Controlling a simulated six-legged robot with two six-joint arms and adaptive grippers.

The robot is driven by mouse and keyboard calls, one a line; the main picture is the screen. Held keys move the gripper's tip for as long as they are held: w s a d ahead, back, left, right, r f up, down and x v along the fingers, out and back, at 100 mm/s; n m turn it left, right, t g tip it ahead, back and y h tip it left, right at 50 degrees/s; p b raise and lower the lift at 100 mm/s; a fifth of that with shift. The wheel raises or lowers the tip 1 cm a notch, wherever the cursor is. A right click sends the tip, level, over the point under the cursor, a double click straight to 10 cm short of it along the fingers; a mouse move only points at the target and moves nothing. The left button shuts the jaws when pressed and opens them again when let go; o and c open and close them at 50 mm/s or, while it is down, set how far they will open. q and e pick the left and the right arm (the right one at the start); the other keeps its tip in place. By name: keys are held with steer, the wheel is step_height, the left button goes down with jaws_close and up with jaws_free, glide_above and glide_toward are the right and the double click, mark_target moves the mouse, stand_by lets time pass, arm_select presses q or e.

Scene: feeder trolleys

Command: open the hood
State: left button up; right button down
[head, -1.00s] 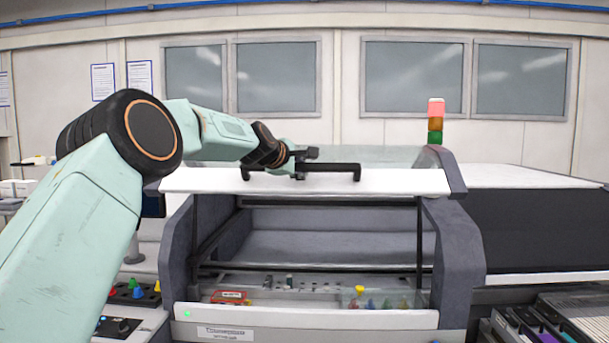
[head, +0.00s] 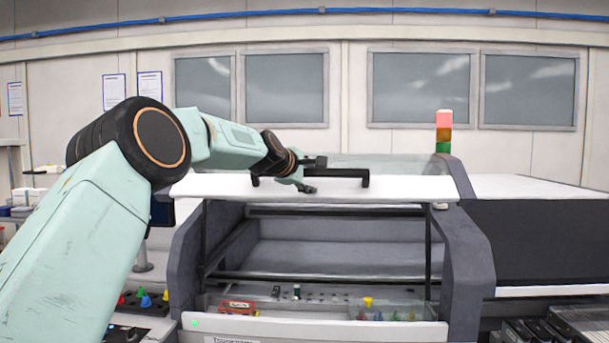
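The hood (head: 400,188) of the machine is raised, its white front edge high above the work area, with a clear panel behind it. A black bar handle (head: 345,173) runs along that front edge. My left gripper (head: 312,175) is at the left-middle part of the handle, one finger above the bar and one below. Its fingers look spread, with gaps to the bar; contact is hard to judge. My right gripper is not in view.
The open machine bay shows small coloured parts (head: 368,302) and a red box (head: 238,305) low inside. Grey side walls (head: 462,255) flank it. A signal tower (head: 444,132) stands at the back right. Feeder trays (head: 580,322) are at lower right, coloured knobs (head: 146,301) at lower left.

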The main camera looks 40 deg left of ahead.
arm_select(q)
steer(key=shift+s+r, duration=0.1)
steer(key=shift+s, duration=0.4)
steer(key=v, duration=0.4)
steer(key=shift+s+r, duration=0.2)
steer(key=shift+s, duration=0.1)
steer(key=v, duration=0.6)
steer(key=shift+s, duration=0.25)
steer(key=shift+c, duration=0.2)
